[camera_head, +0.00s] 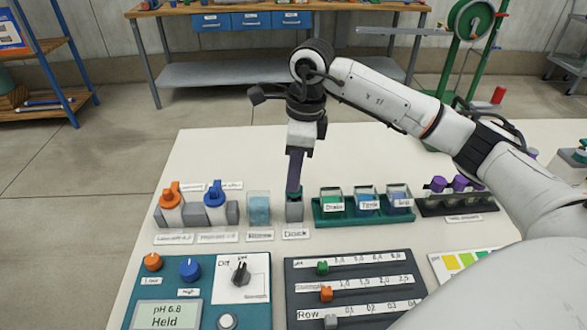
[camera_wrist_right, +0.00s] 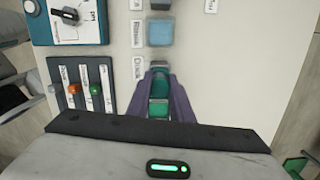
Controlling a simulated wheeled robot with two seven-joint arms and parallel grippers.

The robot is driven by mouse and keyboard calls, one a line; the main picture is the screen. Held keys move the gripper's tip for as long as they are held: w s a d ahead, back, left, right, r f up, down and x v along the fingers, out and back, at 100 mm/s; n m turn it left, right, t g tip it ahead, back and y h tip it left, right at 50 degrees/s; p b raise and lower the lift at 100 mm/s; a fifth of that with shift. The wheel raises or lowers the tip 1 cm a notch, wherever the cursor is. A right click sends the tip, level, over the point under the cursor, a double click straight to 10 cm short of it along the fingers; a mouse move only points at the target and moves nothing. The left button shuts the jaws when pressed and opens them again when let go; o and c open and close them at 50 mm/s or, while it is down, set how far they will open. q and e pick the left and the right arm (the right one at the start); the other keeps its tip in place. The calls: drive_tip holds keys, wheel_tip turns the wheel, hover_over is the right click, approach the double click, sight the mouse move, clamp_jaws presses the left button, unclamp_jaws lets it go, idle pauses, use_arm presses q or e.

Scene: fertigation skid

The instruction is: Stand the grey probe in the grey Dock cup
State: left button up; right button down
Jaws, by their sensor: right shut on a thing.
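The grey Dock cup (camera_head: 294,212) stands behind its "Dock" label, right of a light-blue cup. My right gripper (camera_head: 295,188) points down directly over the Dock cup, its purple fingers close to the rim. In the right wrist view the fingers (camera_wrist_right: 161,100) are shut on a slim piece with a green-teal face (camera_wrist_right: 159,108), which I take to be the probe. The fingers hide most of it, and its grey body does not show clearly. I cannot tell how far its lower end is inside the cup. My left gripper is out of view.
The light-blue cup (camera_head: 259,209) stands close on the left, beyond it orange and blue valves (camera_head: 214,195). A green rack (camera_head: 340,216) with labelled cups is close on the right. Control panels (camera_head: 350,290) lie in front. The table behind is clear.

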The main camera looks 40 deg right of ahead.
drive_tip(key=shift+f+b, duration=0.3)
drive_tip(key=shift+f, duration=0.35)
drive_tip(key=c, duration=1.5)
unclamp_jaws()
drive_tip(key=shift+r+p, duration=2.6)
drive_tip(key=shift+r, duration=0.95)
